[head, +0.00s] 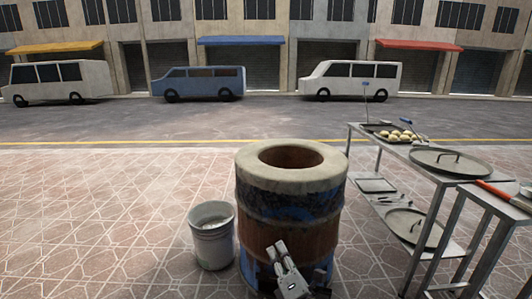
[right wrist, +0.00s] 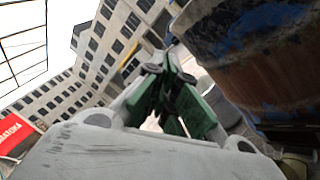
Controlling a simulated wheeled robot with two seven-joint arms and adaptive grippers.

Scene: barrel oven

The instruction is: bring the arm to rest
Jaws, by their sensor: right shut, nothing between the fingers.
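My right gripper (head: 280,250) shows at the bottom centre of the head view, in front of the lower part of the barrel oven (head: 290,213). It is shut and empty. In the right wrist view its fingers (right wrist: 172,60) come together, with green inner pads. The barrel's blue and rusty side (right wrist: 250,55) fills the upper right of that view, close beside the fingers. I cannot tell whether they touch it. The oven's round top opening is uncovered. My left gripper is not in view.
A bucket (head: 212,236) stands left of the oven. A metal table (head: 385,150) at right holds a tray of round pale pieces (head: 397,135) and a lid (head: 448,161). Another lid (head: 415,227) lies on its lower shelf. A nearer table (head: 490,200) holds a red-handled tool. The paving at left is clear.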

